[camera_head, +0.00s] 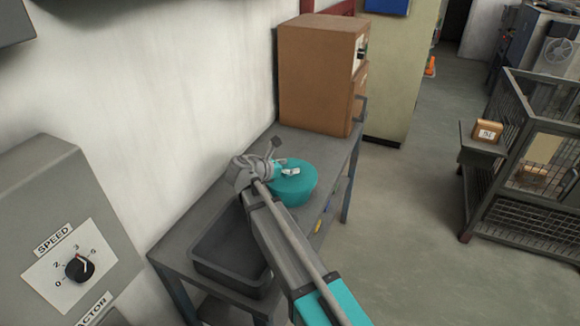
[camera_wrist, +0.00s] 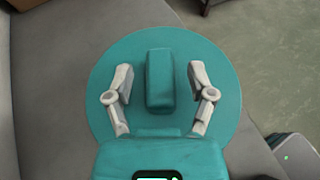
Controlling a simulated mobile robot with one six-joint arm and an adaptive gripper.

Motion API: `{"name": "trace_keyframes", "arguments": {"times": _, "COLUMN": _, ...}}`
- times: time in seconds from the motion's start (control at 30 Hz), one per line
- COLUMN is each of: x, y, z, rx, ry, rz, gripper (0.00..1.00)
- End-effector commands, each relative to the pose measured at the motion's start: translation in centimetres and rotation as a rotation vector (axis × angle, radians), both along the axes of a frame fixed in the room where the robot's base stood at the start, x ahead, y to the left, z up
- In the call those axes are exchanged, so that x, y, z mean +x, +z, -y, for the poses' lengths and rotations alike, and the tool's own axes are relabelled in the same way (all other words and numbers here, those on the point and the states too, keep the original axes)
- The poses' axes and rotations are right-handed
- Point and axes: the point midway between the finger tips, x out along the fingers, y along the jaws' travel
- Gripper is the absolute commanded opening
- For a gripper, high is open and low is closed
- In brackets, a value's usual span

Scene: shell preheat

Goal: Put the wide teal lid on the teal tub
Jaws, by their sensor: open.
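The wide teal lid (camera_wrist: 220,110) shows in the wrist view as a round disc with a raised block handle. My gripper (camera_wrist: 160,82) is open, with one grey finger on each side of the handle and a gap between each finger and it. In the head view my gripper (camera_head: 284,169) is over the lid, on the grey bench. A teal body with sloping sides, which looks like the teal tub (camera_head: 298,197), shows under the lid's edge. The lid seems to lie on it, but my arm hides part, and I cannot tell how well it is seated.
A dark grey tray (camera_head: 212,262) stands on the bench (camera_head: 185,238) left of the teal tub. A brown box-shaped unit (camera_head: 315,75) stands at the bench's far end. A wall runs behind the bench. Open floor (camera_head: 410,220) and a mesh cage (camera_head: 535,170) lie to the right.

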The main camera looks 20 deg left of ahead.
Motion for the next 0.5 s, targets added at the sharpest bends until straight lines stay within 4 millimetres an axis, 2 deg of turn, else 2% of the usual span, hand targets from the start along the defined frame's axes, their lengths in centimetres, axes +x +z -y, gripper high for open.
{"name": "trace_keyframes", "arguments": {"times": 0.5, "x": -6.3, "y": 3.3, "z": -3.6, "rx": 0.0, "ry": 0.003, "rz": 0.0, "gripper": 0.71}}
